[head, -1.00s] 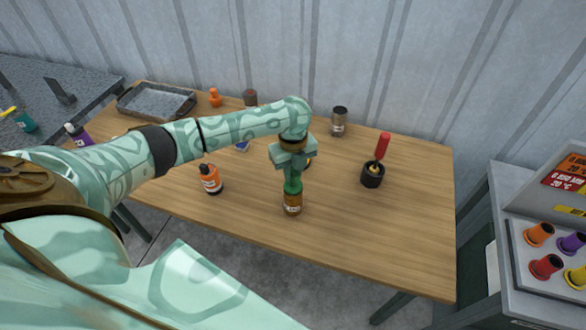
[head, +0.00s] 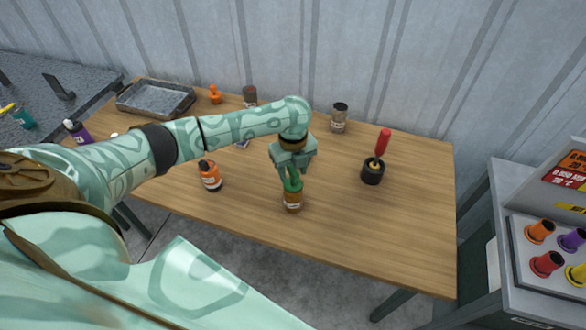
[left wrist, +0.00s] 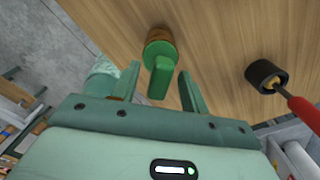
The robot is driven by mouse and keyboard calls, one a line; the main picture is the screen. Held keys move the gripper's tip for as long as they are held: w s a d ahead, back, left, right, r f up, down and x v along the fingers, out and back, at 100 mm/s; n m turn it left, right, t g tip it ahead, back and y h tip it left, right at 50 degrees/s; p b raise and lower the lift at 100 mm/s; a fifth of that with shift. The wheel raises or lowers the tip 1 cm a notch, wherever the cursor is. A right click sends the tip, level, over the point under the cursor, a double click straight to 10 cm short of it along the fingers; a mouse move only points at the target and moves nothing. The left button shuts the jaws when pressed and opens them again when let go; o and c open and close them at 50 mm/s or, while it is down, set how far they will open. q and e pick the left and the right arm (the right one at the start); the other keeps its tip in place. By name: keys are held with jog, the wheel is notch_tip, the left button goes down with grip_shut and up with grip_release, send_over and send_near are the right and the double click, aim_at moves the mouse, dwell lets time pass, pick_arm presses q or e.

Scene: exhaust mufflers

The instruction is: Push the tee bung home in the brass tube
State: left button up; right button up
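The brass tube (head: 292,202) stands upright near the front middle of the table, with a pale label on its side. The green tee bung (head: 293,185) is in its top, with its flange and grip showing above the rim. In the left wrist view the bung's flat grip (left wrist: 160,78) stands up from the round green flange over the brass tube (left wrist: 158,34). My left gripper (head: 295,170) is just above it, with its fingers open on either side of the grip and a gap at each side. How deep the bung sits is hidden. My right gripper is not in view.
A black holder (head: 372,173) with a red-handled tool (head: 384,142) is to the right. A steel tube (head: 339,118), an orange bung (head: 215,95) and a grey tray (head: 155,99) are farther back. The front right of the table is clear.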

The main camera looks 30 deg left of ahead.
pick_arm(q)
notch_tip(320, 180, up, 16)
jog(key=p, duration=0.4)
jog(key=shift+r, duration=0.15)
